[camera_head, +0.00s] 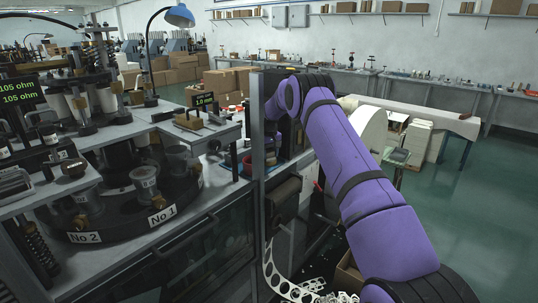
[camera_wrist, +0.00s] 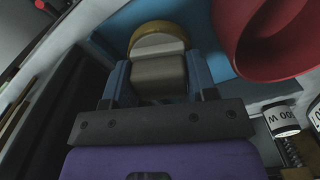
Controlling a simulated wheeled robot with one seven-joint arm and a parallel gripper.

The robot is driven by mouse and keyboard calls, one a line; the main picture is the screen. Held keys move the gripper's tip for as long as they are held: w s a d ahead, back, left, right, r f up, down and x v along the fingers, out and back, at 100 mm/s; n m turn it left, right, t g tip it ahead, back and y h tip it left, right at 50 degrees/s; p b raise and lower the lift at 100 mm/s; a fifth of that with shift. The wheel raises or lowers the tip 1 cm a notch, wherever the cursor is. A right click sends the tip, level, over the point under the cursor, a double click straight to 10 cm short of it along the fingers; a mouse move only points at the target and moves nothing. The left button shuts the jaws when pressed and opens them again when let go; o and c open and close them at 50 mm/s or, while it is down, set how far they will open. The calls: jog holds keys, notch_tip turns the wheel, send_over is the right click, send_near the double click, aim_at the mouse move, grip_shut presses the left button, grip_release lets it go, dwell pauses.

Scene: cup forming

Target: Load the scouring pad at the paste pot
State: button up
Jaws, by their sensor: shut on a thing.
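My gripper (camera_wrist: 158,66) shows in the wrist view with its two blue fingers on either side of a block, which looks like the scouring pad (camera_wrist: 158,76). The block is grey-brown, with a pale band and a rounded yellow edge at its far end. A large red round vessel (camera_wrist: 268,38), which looks like the paste pot, is close by at the upper right, apart from the pad. Its inside is only partly seen.
A blue surface (camera_wrist: 125,37) lies beyond the fingers. In the head view, a grey post (camera_head: 259,150) stands beside my arm, and a dark turntable (camera_head: 120,215) with metal cups is left.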

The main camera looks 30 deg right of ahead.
aim_at(269, 151)
jog(key=shift+r, duration=3.45)
